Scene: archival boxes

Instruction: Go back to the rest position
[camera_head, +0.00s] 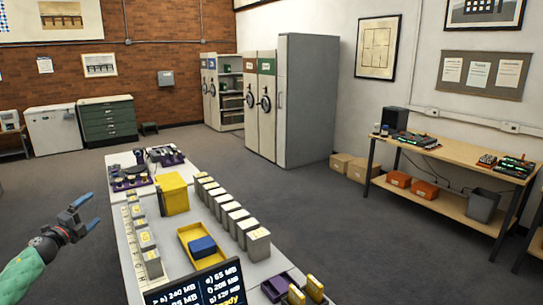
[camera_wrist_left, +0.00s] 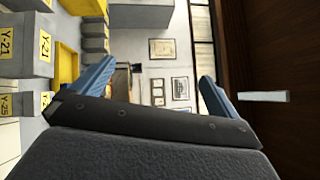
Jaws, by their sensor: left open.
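My left gripper (camera_head: 86,212) is open and empty, raised in the air to the left of the long white table (camera_head: 120,238) in the head view. In the left wrist view its two blue fingers (camera_wrist_left: 155,80) stand wide apart with nothing between them. My right gripper is not in view.
The table carries a row of grey boxes (camera_head: 229,214), smaller labelled boxes (camera_head: 151,262), a yellow bin (camera_head: 172,194), a yellow tray (camera_head: 190,236) with a blue block (camera_head: 202,247), and a dark screen (camera_head: 196,287). A wooden bench (camera_head: 450,155) stands right. Floor left of the table is clear.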

